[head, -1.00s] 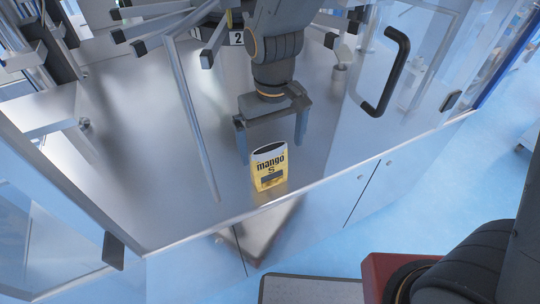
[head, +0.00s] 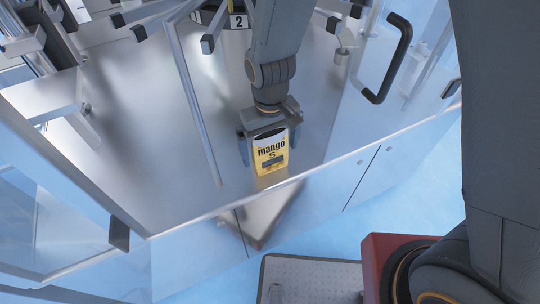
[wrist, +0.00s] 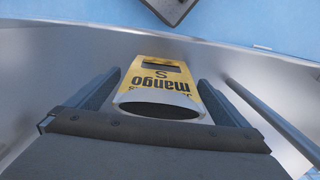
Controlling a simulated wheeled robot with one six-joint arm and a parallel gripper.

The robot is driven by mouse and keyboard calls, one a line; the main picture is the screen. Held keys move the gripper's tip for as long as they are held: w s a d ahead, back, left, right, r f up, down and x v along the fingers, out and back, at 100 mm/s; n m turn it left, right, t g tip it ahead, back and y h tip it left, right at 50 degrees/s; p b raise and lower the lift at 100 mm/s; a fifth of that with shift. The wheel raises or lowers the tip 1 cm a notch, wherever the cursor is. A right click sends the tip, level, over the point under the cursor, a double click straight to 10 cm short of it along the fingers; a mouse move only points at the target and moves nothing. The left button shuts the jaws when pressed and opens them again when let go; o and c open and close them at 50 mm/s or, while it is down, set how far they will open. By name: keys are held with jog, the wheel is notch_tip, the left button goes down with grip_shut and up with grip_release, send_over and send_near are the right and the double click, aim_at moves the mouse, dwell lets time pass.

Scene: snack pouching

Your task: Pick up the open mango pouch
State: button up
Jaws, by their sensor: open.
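The mango pouch (head: 271,155) is yellow with a white top band, the words "mango S" and a dark window. It stands upright near the front edge of the steel surface (head: 150,160). Its open mouth shows as a dark oval. My gripper (head: 268,148) is open, with one finger on each side of the pouch. In the wrist view the pouch (wrist: 160,84) lies between the two spread fingers, with a gap at least at its narrower far end. Whether the fingers touch its sides near the mouth I cannot tell.
A thin metal bar (head: 196,100) runs left of my gripper. A clear door with a black handle (head: 392,58) is at the right. A number 2 label (head: 238,21) and metal arms are at the back.

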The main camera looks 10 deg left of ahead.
jog(key=c, duration=1.1)
jog(key=shift+r, duration=0.1)
